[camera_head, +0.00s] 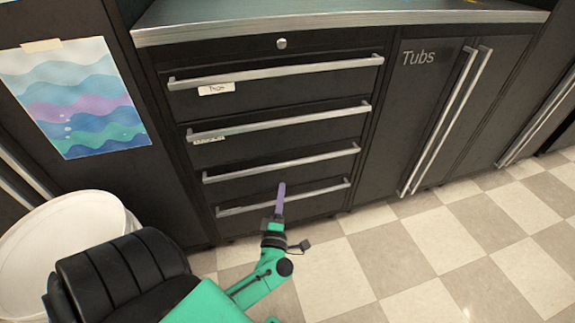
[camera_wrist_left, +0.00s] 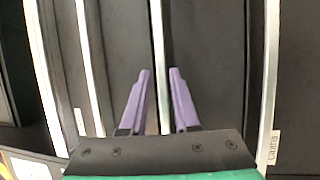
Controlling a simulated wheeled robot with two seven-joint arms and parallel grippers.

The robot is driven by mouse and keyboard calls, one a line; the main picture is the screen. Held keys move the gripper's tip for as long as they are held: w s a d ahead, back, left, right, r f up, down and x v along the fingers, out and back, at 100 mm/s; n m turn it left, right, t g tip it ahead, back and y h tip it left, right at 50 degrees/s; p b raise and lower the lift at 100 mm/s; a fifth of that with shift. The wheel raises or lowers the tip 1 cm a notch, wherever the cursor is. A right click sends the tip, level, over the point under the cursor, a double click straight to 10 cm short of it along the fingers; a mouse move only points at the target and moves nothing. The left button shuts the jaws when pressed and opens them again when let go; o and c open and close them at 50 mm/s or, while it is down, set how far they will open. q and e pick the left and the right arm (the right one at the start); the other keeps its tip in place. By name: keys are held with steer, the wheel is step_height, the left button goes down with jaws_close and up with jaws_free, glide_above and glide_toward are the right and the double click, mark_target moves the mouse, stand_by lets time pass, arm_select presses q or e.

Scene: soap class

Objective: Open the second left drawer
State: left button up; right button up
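A dark cabinet has a column of drawers, each with a long silver bar handle. The top drawer handle (camera_head: 275,73), the second drawer handle (camera_head: 280,122), the third drawer handle (camera_head: 282,163) and the bottom drawer handle (camera_head: 312,191) all show, and these drawers look shut. My left gripper (camera_head: 282,186) is in front of the lower drawers, its purple fingers pointing at the cabinet. In the left wrist view the fingers (camera_wrist_left: 160,72) are apart, with a silver handle (camera_wrist_left: 157,35) running between them in the picture. Contact cannot be told. My right gripper is out of view.
A tall cupboard marked Tubs (camera_head: 418,90) with vertical handles stands to the right. A white bin (camera_head: 60,245) is at the lower left, below a wave picture (camera_head: 75,98). A countertop (camera_head: 330,14) is above the drawers. The checkered floor (camera_head: 430,245) at right is clear.

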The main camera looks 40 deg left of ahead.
mark_target(285, 164)
arm_select(q)
steer(key=b+x, duration=0.1)
steer(key=x, duration=0.9)
steer(key=shift+w+a+r, duration=0.1)
steer(key=shift+w+a, duration=0.15)
steer(key=shift+a, duration=0.1)
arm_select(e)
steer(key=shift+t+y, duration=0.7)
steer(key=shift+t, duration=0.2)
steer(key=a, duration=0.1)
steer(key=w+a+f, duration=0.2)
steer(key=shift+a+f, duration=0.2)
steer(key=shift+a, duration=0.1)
arm_select(q)
steer(key=shift+c, duration=0.3)
jaws_close()
